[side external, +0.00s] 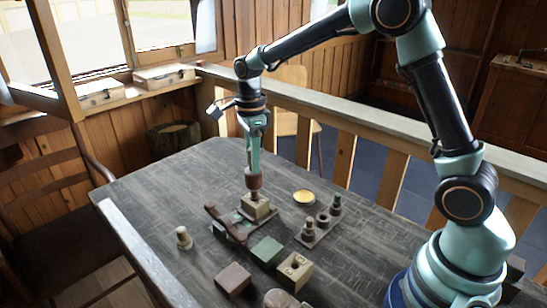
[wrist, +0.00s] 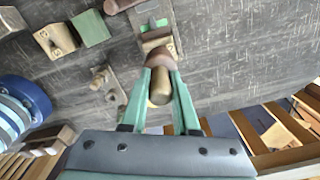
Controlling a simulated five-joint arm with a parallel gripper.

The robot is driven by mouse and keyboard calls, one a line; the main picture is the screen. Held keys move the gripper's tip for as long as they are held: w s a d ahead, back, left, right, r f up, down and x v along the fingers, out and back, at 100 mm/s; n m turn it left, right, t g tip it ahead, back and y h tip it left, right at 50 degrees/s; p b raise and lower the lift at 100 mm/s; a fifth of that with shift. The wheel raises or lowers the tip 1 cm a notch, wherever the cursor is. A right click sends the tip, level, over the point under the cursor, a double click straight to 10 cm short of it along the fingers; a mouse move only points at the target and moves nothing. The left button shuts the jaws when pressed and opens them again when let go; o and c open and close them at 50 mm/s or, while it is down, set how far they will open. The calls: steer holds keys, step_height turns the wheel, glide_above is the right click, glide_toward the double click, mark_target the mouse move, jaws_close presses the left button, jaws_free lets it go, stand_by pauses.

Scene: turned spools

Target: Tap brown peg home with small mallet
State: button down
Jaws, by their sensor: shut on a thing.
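My gripper (side external: 256,150) is above the table and points down. It is shut on the tan handle of the small mallet (wrist: 160,87), which shows between both fingers in the wrist view. Its round reddish-brown head (side external: 253,180) is below the fingers, directly over a tan block (side external: 256,210). The block sits on a flat tray with a green patch and shows partly in the wrist view (wrist: 156,41). The brown peg is not clearly seen; the mallet head covers the block's top. I cannot tell whether the head touches anything.
A dark-brown hammer-like piece (side external: 226,224) lies left of the block. A rack (side external: 310,240) with turned spools stands right, near a yellow dish (side external: 303,196). Green (side external: 266,250), brown (side external: 233,280) and holed tan (side external: 295,270) blocks stand in front. A lone spool (side external: 184,238) stands left.

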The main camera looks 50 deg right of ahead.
steer(key=shift+r, duration=2.2)
steer(key=shift+d, duration=0.1)
